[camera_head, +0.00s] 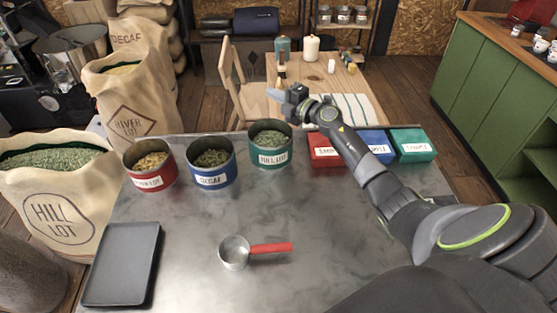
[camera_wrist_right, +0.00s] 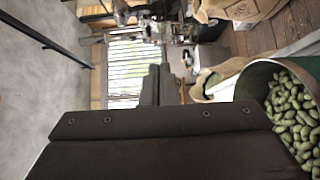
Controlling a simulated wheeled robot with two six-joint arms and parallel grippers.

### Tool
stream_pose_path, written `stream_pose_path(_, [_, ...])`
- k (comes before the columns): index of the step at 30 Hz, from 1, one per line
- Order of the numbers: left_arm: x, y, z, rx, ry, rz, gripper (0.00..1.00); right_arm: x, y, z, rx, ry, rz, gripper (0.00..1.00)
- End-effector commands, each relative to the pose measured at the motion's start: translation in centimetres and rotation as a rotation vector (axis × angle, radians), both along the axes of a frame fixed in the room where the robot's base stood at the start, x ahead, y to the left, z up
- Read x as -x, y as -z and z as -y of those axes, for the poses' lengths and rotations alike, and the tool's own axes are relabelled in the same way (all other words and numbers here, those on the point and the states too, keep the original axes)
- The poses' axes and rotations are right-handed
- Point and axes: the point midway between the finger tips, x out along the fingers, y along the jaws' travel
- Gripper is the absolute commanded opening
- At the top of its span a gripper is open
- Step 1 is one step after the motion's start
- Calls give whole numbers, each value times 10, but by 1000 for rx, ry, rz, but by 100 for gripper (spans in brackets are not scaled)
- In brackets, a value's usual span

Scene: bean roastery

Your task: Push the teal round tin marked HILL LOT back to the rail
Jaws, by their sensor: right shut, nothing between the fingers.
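The teal round tin marked HILL LOT (camera_head: 270,155) stands upright near the back edge of the metal table, filled with green beans. Its label faces me. In the right wrist view its rim and beans show at the right edge, and the tin (camera_wrist_right: 255,80) is cut off by the frame. My right gripper (camera_head: 281,97) is shut and empty, reaching over the back of the table, above and just behind the tin in the head view. In the wrist view the dark fingers (camera_wrist_right: 160,85) are beside the tin. I cannot make out a separate rail. My left gripper is not in view.
A blue DECAF tin (camera_head: 212,177) and a red tin (camera_head: 150,180) stand to the left. Red, blue and teal boxes (camera_head: 410,156) lie to the right under my arm. A scoop (camera_head: 235,253) and a dark tray (camera_head: 122,264) lie in front; the table between is clear.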

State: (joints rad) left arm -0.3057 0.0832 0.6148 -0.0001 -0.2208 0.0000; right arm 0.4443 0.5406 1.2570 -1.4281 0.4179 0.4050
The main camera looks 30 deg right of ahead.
Motion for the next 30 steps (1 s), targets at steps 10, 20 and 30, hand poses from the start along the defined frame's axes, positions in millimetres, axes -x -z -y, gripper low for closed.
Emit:
stream_pose_path(10, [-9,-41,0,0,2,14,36,59,-4,-28,-2,0,-2,0])
stream_pose_path(20, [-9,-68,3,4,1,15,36,119,-4,-57,-4,1,-1,0])
stream_pose_path(30, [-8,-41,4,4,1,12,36,142,40,-68,-3,2,-1,0])
